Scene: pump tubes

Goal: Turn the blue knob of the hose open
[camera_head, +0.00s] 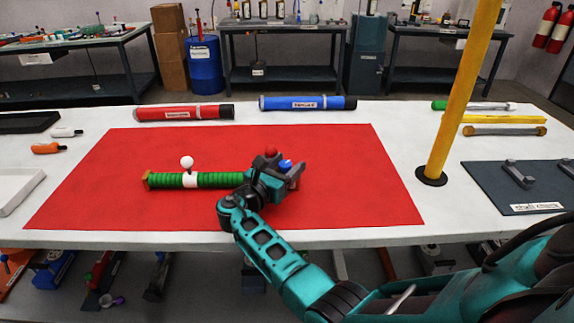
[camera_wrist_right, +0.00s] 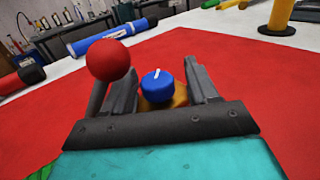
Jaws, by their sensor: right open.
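The green ribbed hose (camera_head: 215,180) lies on the red mat (camera_head: 340,195). A white ball knob (camera_head: 187,162) stands on its white middle band, and a yellow end is at its left. The blue knob (camera_head: 286,164) shows beside my right gripper (camera_head: 290,177) at the hose's right end, with a red ball (camera_head: 271,152) behind. In the right wrist view, my open right gripper (camera_wrist_right: 165,82) has one finger on each side of the blue knob (camera_wrist_right: 157,86), which has a white mark. The red ball (camera_wrist_right: 108,60) is left of the fingers. My left gripper is not seen.
A red tube (camera_head: 180,113) and a blue tube (camera_head: 305,103) lie behind the mat. A yellow post (camera_head: 455,105) rises at the right, left of a dark board (camera_head: 520,185). The right part of the mat is clear.

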